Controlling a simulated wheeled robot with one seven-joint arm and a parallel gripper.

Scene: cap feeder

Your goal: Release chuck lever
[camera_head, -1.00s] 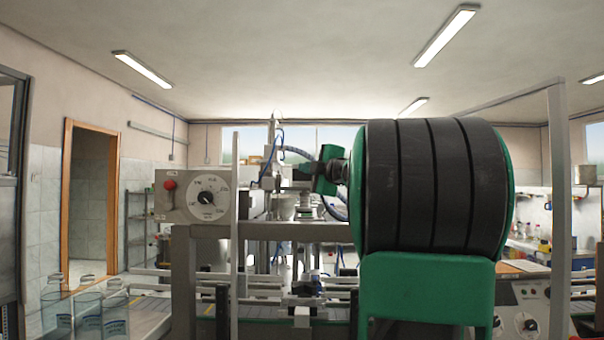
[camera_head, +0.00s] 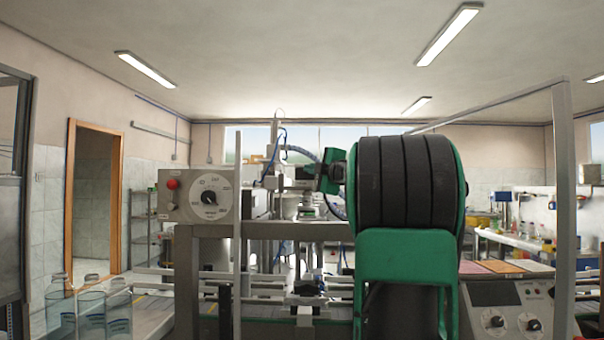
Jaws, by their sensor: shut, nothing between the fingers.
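I cannot make out a chuck lever in this view. A large drum (camera_head: 405,185) with black ribs and green end plates stands right of centre on a green stand (camera_head: 405,255). To its left is a small green and black mechanism (camera_head: 330,172), close to the drum's left side, with hoses around it. The machine frame (camera_head: 290,230) runs below it. The drum and stand hide whatever lies behind them. My gripper is not in view.
A grey control box (camera_head: 197,195) with a dial and red button sits at left on the frame. Glass jars (camera_head: 90,312) stand at lower left. A panel with knobs (camera_head: 507,310) is at lower right, and an upright post (camera_head: 563,200) rises beside it.

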